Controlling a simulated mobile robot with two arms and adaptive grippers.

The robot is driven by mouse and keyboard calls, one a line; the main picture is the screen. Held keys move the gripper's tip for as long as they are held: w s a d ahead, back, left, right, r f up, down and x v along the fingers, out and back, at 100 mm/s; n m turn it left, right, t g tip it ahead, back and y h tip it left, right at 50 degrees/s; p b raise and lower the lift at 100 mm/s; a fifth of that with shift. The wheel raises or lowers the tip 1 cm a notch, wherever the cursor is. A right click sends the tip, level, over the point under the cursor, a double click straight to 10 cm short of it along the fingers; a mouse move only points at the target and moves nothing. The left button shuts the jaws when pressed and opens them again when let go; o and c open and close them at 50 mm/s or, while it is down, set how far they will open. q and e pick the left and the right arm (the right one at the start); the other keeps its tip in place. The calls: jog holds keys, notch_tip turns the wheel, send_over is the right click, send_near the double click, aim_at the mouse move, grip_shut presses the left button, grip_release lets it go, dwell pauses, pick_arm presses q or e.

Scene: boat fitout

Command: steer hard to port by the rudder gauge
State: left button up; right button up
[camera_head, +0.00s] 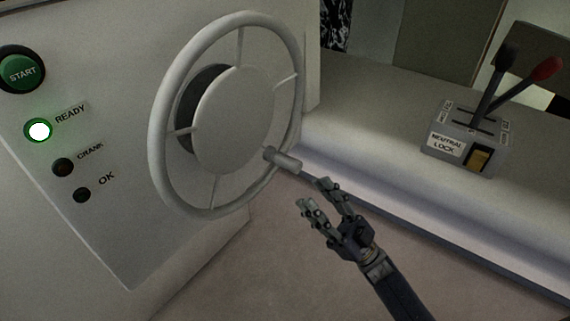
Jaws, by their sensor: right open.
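A white steering wheel (158,132) with thin spokes and a large round hub (238,120) stands on the console. A grey peg-like knob (284,161) sticks out from its rim at the lower right. My right gripper (312,192) is open and empty, just below and to the right of the knob, with its fingertips apart from it. The rudder gauge is not visible in this view. My left gripper is not in view.
A panel (98,225) at left has a green START button (21,71), a lit READY lamp (38,131) and dark CRANK and OK lamps. A lever box (466,140) marked NEUTRAL LOCK, with black and red levers, sits on the ledge at right.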

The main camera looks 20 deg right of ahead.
aim_at(289, 162)
jog(key=x, duration=0.8)
jog(key=shift+w+a+r, duration=0.1)
jog(key=shift+a+r, duration=0.05)
jog(key=shift+r, duration=0.2)
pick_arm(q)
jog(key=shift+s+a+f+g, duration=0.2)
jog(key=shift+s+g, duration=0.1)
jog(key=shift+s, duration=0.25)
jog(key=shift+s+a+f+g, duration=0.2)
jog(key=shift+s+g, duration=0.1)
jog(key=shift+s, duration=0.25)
pick_arm(e)
jog(key=shift+w+a+r, duration=0.4)
jog(key=shift+r, duration=0.05)
grip_shut()
